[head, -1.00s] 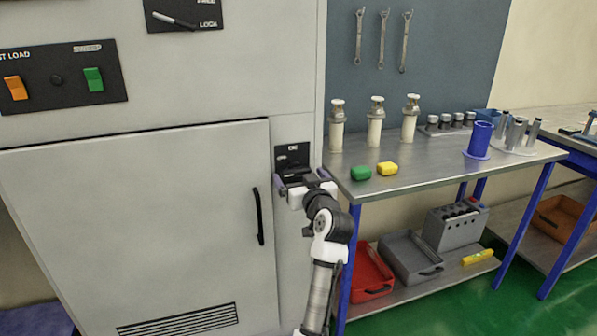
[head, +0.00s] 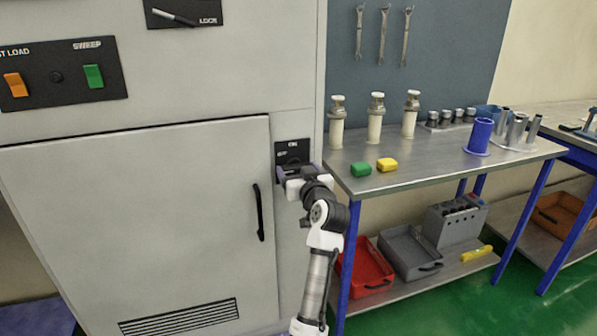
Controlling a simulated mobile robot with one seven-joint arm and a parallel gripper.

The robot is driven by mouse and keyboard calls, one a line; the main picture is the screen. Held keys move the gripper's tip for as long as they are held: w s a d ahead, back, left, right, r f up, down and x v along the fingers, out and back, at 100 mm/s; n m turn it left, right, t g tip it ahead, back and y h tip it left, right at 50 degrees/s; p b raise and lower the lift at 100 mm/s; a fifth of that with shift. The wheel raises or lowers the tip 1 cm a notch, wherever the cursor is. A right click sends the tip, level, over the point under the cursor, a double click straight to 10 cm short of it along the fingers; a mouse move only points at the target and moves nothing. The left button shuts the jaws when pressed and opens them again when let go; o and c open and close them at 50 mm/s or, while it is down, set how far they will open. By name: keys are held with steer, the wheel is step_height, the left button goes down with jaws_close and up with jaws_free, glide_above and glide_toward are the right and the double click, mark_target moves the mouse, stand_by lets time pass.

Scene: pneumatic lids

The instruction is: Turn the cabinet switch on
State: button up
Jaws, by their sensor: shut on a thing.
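The cabinet switch panel (head: 292,148) is a small black plate on the grey cabinet (head: 150,200), right of its door, with white lettering that reads "ON" at the top. My gripper (head: 295,172) is at the lower part of this plate. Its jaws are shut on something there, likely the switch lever. The lever itself is hidden by my gripper, so its exact position cannot be told.
The cabinet door has a black handle (head: 258,212) just left of my arm. A red bin (head: 368,268) sits below.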

steer(key=m+p, duration=0.2)
steer(key=m, duration=0.2)
steer(key=shift+m, duration=0.4)
steer(key=m+p, duration=0.2)
steer(key=m, duration=0.2)
steer(key=shift+m, duration=0.3)
steer(key=m+p, duration=0.3)
steer(key=m, duration=0.1)
steer(key=shift+d+f+m+p, duration=0.15)
steer(key=shift+m+p, duration=1.25)
steer(key=shift+m, duration=0.9)
steer(key=o, duration=1)
